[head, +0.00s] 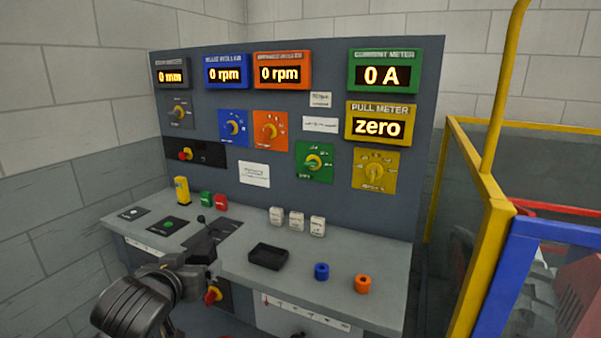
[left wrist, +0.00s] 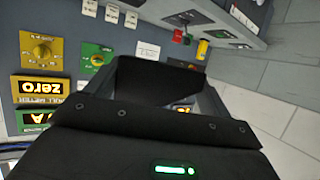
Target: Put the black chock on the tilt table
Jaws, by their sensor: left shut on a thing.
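My left gripper (head: 205,262) reaches in from the lower left over the front of the console desk. In the left wrist view the gripper (left wrist: 157,76) is shut on a black block, which I take to be the black chock (left wrist: 158,86). Only part of the chock shows between the grey fingers; the black gripper body hides its near side. In the head view the chock is hard to tell from the dark fingers and the dark plate behind them. I cannot make out a tilt table for certain in either view. My right gripper is not in view.
A shallow black tray (head: 268,257), a blue ring (head: 321,271) and an orange ring (head: 362,284) lie on the desk (head: 375,255). A dark plate with a lever (head: 201,219) is beyond the gripper. A yellow fence post (head: 489,235) stands at the right.

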